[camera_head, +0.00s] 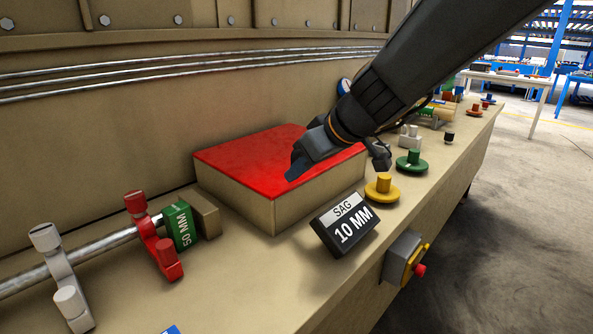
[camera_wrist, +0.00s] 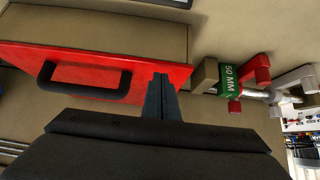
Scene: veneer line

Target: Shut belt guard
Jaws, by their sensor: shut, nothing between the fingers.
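The belt guard is a beige box (camera_head: 238,203) with a red lid (camera_head: 245,157) on the bench against the machine wall. The lid looks flat on the box, with no gap visible along its front edges. In the wrist view the red lid (camera_wrist: 150,75) carries a black bar handle (camera_wrist: 84,88). My gripper (camera_head: 292,170) is shut and empty, fingers pointing down at the lid. In the wrist view its fingertips (camera_wrist: 161,80) overlap the lid near one edge, beside the handle. I cannot tell whether they touch the lid. In the head view my gripper and arm hide the handle.
A "SAG 10 MM" sign (camera_head: 345,222) and a yellow knob (camera_head: 382,188) stand before the box. A green knob (camera_head: 411,162) is farther right. A green "50 MM" block (camera_head: 181,226) and red clamp (camera_head: 152,236) stand left. A red-button box (camera_head: 403,260) hangs on the bench front.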

